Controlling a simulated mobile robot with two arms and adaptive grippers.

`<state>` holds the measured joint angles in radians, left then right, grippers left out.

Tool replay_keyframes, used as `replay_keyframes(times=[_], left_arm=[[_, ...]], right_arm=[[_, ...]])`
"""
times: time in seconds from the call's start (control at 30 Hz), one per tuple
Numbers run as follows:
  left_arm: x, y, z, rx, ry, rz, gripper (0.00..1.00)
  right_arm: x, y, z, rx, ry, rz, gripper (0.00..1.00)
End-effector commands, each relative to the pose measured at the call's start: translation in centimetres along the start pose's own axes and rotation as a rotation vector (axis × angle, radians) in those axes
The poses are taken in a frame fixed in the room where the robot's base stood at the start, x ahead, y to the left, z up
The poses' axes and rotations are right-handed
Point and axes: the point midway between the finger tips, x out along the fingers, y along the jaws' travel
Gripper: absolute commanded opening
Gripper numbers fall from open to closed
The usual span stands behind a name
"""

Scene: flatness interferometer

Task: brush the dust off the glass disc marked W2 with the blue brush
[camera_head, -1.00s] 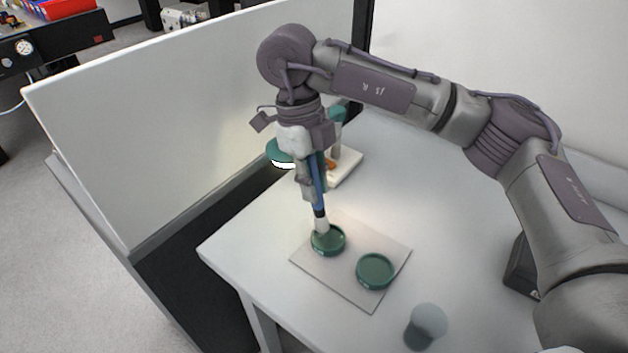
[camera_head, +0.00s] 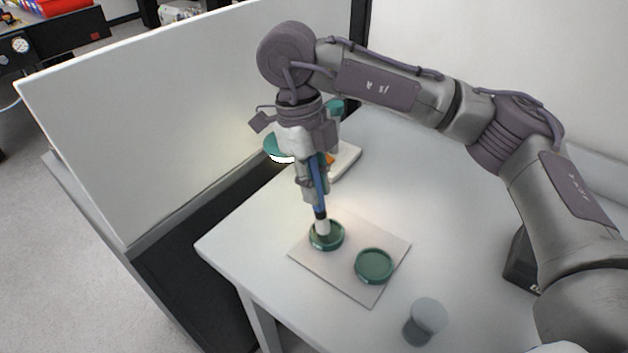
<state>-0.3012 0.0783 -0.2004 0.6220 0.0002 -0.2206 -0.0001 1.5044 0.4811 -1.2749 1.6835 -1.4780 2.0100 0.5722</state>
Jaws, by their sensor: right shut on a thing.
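My right gripper (camera_head: 312,188) comes down from above, shut on the blue brush (camera_head: 319,190), which points downward. The brush's pale bristle end (camera_head: 322,227) is at the green-rimmed disc (camera_head: 327,241) on the left of the mat; whether it touches the surface cannot be told for sure. A second green-rimmed disc (camera_head: 374,266) lies to its right, clear of the gripper. The marks on the discs are too small to read, so I cannot tell which is W2. Dust cannot be made out. My left gripper is out of view.
Both discs lie on a thin pale mat (camera_head: 350,287) on the white table (camera_head: 234,240). A teal lamp (camera_head: 277,146) and a white base (camera_head: 346,160) stand behind. A grey cylinder (camera_head: 425,318) stands at the front right. A pale partition (camera_head: 180,120) runs along the left.

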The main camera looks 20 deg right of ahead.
Motion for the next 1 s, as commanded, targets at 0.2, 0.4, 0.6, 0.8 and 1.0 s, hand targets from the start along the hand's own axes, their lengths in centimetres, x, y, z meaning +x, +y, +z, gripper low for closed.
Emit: replay_keyframes(times=[0.2, 0.4, 0.6, 0.8, 1.0], left_arm=[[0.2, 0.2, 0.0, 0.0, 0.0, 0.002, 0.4], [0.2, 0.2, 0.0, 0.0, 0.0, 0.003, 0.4], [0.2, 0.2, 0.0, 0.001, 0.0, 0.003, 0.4], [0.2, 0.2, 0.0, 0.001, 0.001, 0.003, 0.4], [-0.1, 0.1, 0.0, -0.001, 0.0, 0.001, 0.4]], right_arm=[[0.2, 0.3, -0.4, -0.002, 0.002, 0.001, 0.0], [0.2, 0.5, -0.7, -0.001, 0.002, 0.001, 0.0], [0.2, 0.8, -1.1, -0.001, 0.001, 0.001, 0.0], [0.2, 0.8, -1.1, 0.0, 0.001, 0.001, 0.0], [-0.2, 0.8, -1.2, 0.0, 0.001, 0.0, 0.0]])
